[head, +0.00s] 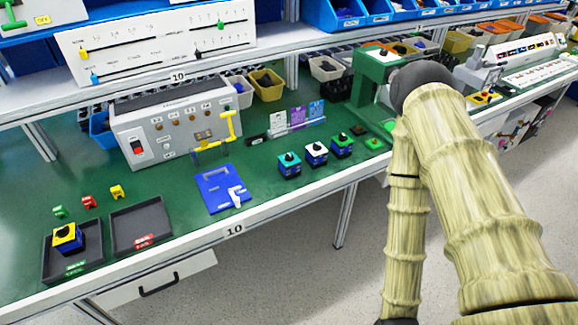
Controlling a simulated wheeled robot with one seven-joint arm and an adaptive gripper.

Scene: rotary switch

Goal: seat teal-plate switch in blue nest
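The teal-plate switch (289,160) stands upright on the green bench, the leftmost of a row of three small blue-bodied switches. The blue nest (217,182) appears to be the flat blue fixture to its left, near the bench's front edge, with a pale bracket-like part (236,195) on it. I see no switch in it. The teal-plate switch and the blue fixture are apart, with bare bench between them. My arm fills the right side, bending at a grey elbow and running down past the bench front. My gripper is not in view; only a dark bit of my arm's end shows at the bottom edge.
A white-plate switch (316,152) and a green-plate switch (342,145) stand right of the teal one. A grey test box (172,125) with a yellow lever (229,128) stands behind the nest. Two dark trays (140,228) lie at left, one holding a yellow-plate switch (68,236).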

